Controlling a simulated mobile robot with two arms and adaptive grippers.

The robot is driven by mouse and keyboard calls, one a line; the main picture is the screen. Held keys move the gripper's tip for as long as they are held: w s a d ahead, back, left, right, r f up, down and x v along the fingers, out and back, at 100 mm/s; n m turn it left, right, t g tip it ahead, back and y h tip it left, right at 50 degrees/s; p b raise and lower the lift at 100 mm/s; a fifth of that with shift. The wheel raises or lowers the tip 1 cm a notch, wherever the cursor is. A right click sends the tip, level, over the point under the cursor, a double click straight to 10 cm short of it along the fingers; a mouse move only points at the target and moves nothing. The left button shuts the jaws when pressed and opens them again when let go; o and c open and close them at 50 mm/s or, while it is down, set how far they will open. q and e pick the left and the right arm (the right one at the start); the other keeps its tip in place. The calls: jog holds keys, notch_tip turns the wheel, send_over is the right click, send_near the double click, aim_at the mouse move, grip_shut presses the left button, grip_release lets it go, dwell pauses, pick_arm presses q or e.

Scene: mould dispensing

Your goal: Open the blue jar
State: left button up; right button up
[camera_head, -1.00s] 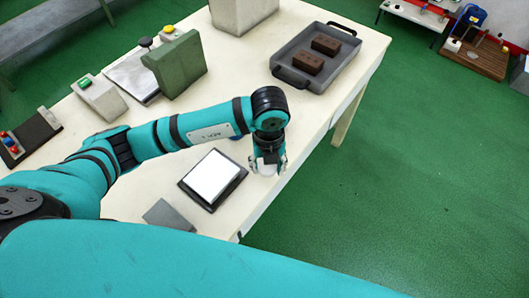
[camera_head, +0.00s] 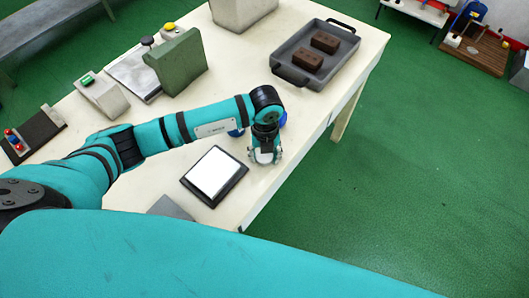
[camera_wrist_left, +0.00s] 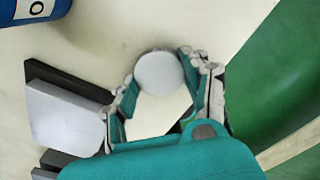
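A white round lid-like piece (camera_wrist_left: 159,72) sits between the fingertips of my left gripper (camera_wrist_left: 158,68) in the left wrist view. The fingers close in on both sides of it and appear to grip it. In the head view the left gripper (camera_head: 265,154) is low over the table near its right edge. A blue jar (camera_wrist_left: 32,10) with a white label shows only in part at the top left of the wrist view. In the head view, blue parts show left (camera_head: 236,131) and right (camera_head: 283,118) of the wrist, mostly hidden by my arm. My right gripper is out of view.
A dark-framed device with a white top (camera_head: 214,173) lies just left of the gripper. A grey tray (camera_head: 345,60) with two brown blocks stands farther back. A green block (camera_head: 178,66) and button boxes (camera_head: 100,97) stand at left. The table's right edge is close.

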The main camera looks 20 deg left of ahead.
aim_at(265, 156)
pick_arm(q)
jog(key=o, duration=0.4)
jog(key=shift+r, duration=0.1)
notch_tip(265, 156, up, 12)
jog(key=shift+r+b, duration=0.1)
jog(key=shift+b, duration=1.1)
jog(key=shift+d, duration=0.1)
